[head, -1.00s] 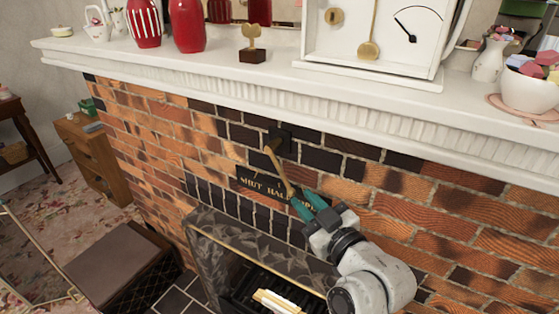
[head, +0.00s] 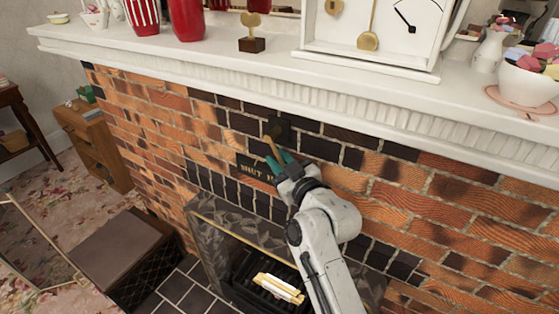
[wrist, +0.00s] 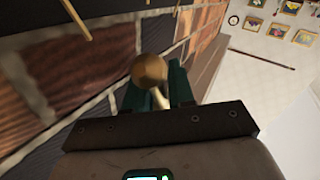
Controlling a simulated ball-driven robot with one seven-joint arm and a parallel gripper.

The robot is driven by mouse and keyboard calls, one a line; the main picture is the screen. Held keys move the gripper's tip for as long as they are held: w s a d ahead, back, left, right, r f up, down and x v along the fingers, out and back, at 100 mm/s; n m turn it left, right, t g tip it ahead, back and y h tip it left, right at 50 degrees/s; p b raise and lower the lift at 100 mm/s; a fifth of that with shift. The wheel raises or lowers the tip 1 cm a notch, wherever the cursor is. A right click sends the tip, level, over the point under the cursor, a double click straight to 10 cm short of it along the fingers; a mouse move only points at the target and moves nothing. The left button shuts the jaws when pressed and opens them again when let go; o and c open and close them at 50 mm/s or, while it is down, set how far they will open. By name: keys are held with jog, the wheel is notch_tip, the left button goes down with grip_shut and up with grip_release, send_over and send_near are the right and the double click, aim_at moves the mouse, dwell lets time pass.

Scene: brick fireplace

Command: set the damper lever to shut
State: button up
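The brass damper lever (head: 272,148) hangs from a dark mount (head: 281,128) on the brick face, slanting down and slightly right. Its lower end is hidden by my gripper. Below it is a black label plate (head: 247,168); "SHUT" shows at its left, and my gripper hides the rest. My gripper (head: 281,159) is at the lever, its teal fingers apart on either side. In the wrist view, a round brass knob (wrist: 150,69) on a stem sits between the fingers (wrist: 158,92); firm contact cannot be told.
The white mantel (head: 215,62) juts out above, carrying a clock (head: 375,25), vases and a pink-saucered bowl (head: 527,85). The firebox with a grate (head: 268,275) opens below. A thin brass rod (wrist: 76,18) crosses the wrist view's upper left.

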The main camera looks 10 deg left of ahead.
grip_shut()
jog(key=shift+f+b, duration=0.15)
jog(key=shift+b, duration=0.3)
jog(key=w+a+r+m+t+h+b, duration=0.1)
jog(key=a+m+t+b, duration=0.5)
jog(key=b, duration=2.1)
jog(key=w+m+t, duration=0.1)
jog(key=m+t, duration=0.4)
jog(key=t, duration=0.1)
jog(key=shift+w+a+r+m+h, duration=0.15)
jog(key=shift+m+h, duration=0.25)
